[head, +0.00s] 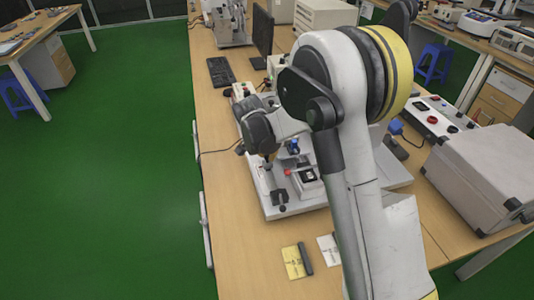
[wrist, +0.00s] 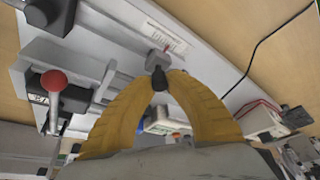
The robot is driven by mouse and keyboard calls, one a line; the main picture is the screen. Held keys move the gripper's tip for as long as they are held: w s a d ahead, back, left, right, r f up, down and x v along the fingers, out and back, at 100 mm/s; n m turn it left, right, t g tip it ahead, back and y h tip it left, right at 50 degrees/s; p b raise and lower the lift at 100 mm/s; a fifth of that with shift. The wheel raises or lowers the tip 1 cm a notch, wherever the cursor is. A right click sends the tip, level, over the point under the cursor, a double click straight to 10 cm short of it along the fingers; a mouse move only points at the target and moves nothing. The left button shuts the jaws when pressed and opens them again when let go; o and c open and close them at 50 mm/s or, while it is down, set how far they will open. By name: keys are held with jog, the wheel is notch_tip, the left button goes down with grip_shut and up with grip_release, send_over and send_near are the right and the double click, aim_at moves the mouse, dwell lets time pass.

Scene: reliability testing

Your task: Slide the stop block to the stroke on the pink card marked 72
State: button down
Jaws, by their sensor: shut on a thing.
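The stop block (wrist: 157,62) is a small grey block with a dark knob in the wrist view, on a pale rail. My gripper (wrist: 160,80) has its two yellow fingers closed around the dark knob. A pale card with strokes and reddish print (wrist: 166,38) lies just beyond the block; it looks like the pink card. Its numbers are too small to read, so I cannot tell which stroke the block is at. In the head view my gripper (head: 268,160) is over the machine's left side, and my arm hides much of the machine; the block is not clear there.
The wrist view shows a red ball knob (wrist: 54,81) left of my fingers and a black cable (wrist: 262,42) at right. In the head view, a yellow card (head: 292,263) and a white card (head: 327,247) lie in front of the machine base (head: 290,212). A grey case (head: 485,175) stands right.

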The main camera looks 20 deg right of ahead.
jog(key=c, duration=1.3)
grip_release()
jog(key=shift+c, duration=0.2)
jog(key=v, duration=1.2)
jog(key=s+d+r+n+y, duration=0.1)
jog(key=s+d+r+n, duration=0.1)
jog(key=s+r, duration=0.5)
jog(key=s+d+n+t+y, duration=0.1)
jog(key=s+n+t, duration=0.3)
jog(key=s, duration=1.6)
jog(key=n+y, duration=0.1)
jog(key=n, duration=0.2)
jog(key=shift+s+f, duration=0.25)
jog(key=shift+s, duration=0.15)
